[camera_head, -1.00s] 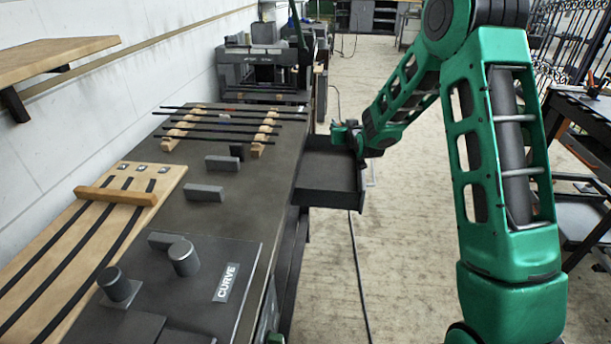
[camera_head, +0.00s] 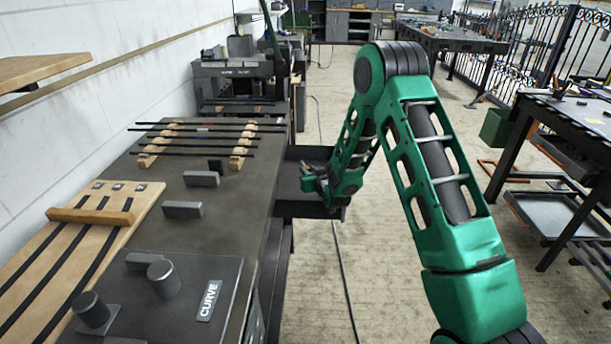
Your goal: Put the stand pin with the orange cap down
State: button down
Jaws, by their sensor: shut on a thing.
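My gripper (camera_head: 310,180) is small in the head view, at the end of my green arm. It is low over the open dark drawer (camera_head: 288,208) at the right side of the workbench. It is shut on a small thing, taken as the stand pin. The pin's shape and orange cap cannot be made out clearly at this distance, and my wrist hides part of the drawer.
A wooden board (camera_head: 90,215) lies at left. A dark table (camera_head: 575,118) stands at right. The floor (camera_head: 390,310) between is mostly clear.

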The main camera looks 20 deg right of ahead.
jog(key=shift+f, duration=0.35)
jog(key=shift+f, duration=0.15)
jog(key=shift+f, duration=0.3)
jog(key=shift+f, duration=0.2)
jog(key=c, duration=1.6)
grip_release()
jog(key=shift+o, duration=0.2)
jog(key=shift+r, duration=0.15)
